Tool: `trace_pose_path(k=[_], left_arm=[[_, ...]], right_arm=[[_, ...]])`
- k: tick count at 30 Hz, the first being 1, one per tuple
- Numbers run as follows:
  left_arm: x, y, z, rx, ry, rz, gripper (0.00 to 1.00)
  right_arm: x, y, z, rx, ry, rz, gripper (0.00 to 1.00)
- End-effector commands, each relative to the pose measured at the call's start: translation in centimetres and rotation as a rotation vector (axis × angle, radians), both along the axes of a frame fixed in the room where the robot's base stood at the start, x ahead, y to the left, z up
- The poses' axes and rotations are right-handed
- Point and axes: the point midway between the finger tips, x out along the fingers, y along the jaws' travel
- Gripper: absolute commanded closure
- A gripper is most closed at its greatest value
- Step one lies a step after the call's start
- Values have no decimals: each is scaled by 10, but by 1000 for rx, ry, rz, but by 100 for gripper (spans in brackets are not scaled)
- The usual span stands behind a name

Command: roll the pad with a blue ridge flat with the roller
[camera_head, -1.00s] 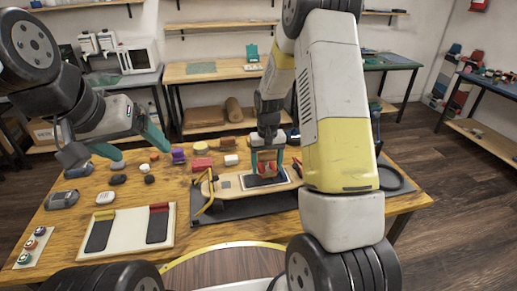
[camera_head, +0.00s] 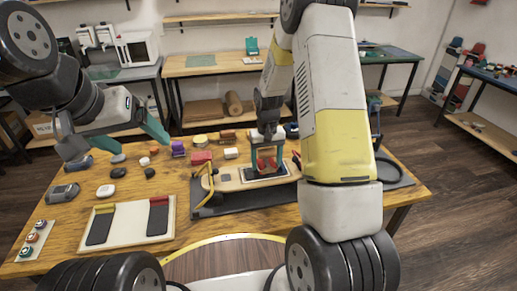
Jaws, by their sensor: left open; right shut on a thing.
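A long tan board (camera_head: 228,184) lies on a dark mat (camera_head: 237,203) on the wooden table. A dark pad with a pale edge (camera_head: 272,175) lies on the board; I cannot make out a blue ridge on it. My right gripper (camera_head: 267,164) points down over this pad, shut on a small red roller (camera_head: 262,163). The roller is at the pad, but I cannot tell whether it touches. My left gripper (camera_head: 116,150) is open and empty above the table's left side, its teal fingers wide apart.
Small parts, a red block (camera_head: 201,157) and a purple spool (camera_head: 178,149) stand behind. A yellow-handled tool (camera_head: 209,185) lies across the board's left end. A button strip (camera_head: 34,241) sits front left.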

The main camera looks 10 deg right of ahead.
Motion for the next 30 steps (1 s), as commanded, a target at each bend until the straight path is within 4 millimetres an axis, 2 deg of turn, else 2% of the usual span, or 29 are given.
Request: trace_pose_path(k=[23, 30], left_arm=[[0, 0, 0, 0, 0, 0, 19], [0, 0, 0, 0, 0, 0, 19]], right_arm=[[0, 0, -11, 0, 0, 0, 63], [0, 9, -10, 0, 0, 1, 63]])
